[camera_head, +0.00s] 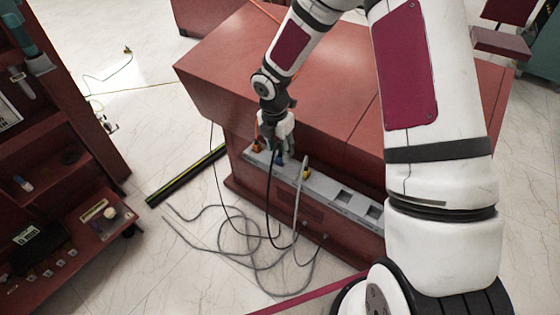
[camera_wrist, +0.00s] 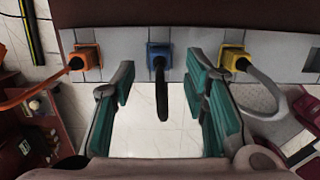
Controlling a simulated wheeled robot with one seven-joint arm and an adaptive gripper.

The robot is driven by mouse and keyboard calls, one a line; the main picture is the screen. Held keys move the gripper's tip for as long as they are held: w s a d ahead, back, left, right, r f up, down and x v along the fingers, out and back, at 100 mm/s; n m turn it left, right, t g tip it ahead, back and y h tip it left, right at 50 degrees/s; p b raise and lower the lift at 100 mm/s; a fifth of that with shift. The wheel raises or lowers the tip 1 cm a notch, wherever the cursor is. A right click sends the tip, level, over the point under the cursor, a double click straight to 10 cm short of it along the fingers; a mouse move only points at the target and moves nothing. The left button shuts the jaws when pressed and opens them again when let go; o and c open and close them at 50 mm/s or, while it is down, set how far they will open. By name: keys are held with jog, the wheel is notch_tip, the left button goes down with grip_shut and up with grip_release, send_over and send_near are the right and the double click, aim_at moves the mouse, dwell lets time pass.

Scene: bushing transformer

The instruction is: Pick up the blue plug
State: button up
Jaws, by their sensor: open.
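The blue plug (camera_wrist: 159,56) sits in the grey socket strip, with a dark cable hanging from it. In the wrist view it lies at the top centre, beyond the fingertips and between them sideways. My gripper (camera_wrist: 163,88) is open, with its teal-padded fingers left and right of the cable and nothing held. In the head view the blue plug (camera_head: 279,158) shows small on the strip, just below my gripper (camera_head: 272,146), whose fingers are partly hidden by the wrist.
An orange plug (camera_wrist: 88,58) sits left of the blue one and a yellow plug (camera_wrist: 232,58) right, both close to my fingers. The grey strip (camera_head: 325,192) runs along the red cabinet (camera_head: 235,70). Loose cables (camera_head: 225,238) lie on the floor. Red shelves (camera_head: 60,160) stand at left.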

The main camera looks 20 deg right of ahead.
aim_at(280, 156)
jog(key=f, duration=0.3)
jog(key=shift+w+d+f, duration=0.15)
jog(key=shift+d, duration=0.05)
grip_shut()
